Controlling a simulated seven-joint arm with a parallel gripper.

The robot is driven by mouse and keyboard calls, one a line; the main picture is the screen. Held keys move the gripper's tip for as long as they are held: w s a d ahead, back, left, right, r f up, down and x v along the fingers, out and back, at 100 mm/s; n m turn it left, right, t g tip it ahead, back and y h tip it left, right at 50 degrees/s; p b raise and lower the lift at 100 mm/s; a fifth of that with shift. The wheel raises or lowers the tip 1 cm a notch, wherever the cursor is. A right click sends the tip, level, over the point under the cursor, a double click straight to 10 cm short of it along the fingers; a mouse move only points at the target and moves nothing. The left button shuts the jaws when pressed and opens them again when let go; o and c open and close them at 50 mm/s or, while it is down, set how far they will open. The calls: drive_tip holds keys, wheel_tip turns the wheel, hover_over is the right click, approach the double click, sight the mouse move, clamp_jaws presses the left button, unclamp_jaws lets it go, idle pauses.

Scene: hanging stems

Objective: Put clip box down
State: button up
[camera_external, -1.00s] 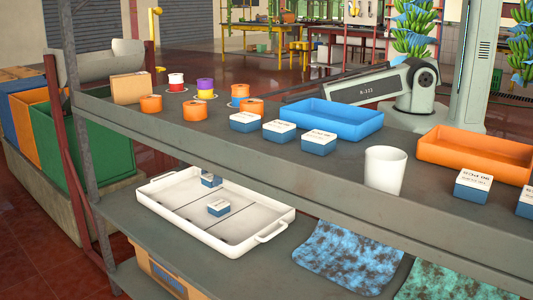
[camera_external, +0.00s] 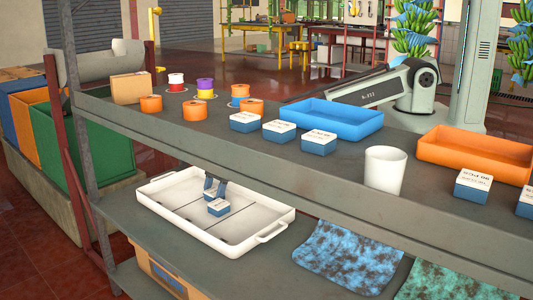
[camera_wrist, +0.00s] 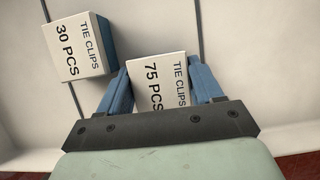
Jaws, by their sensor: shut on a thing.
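My gripper (camera_wrist: 160,88) is shut on a white-topped clip box labelled 75 PCS (camera_wrist: 158,84), its blue fingers on either side. A second clip box labelled 30 PCS (camera_wrist: 78,47) lies left of it in the wrist view, a small gap apart from the fingers. Both are over the white tray (camera_external: 262,222) on the lower shelf. In the external view the fingers (camera_external: 215,187) reach down under the upper shelf's edge, right by one visible blue-sided box (camera_external: 218,207); the other box is hidden there. Whether the held box touches the tray floor cannot be told.
The upper shelf (camera_external: 330,183) hangs over the tray's back. It holds several clip boxes (camera_external: 278,131), a blue bin (camera_external: 335,116), an orange bin (camera_external: 475,155), a white cup (camera_external: 385,170) and spools. The tray's front right floor is bare.

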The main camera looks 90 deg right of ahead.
drive_tip(key=shift+f, duration=0.15)
drive_tip(key=o, duration=0.9)
drive_tip(key=shift+c, duration=0.2)
drive_tip(key=shift+v, duration=3.9)
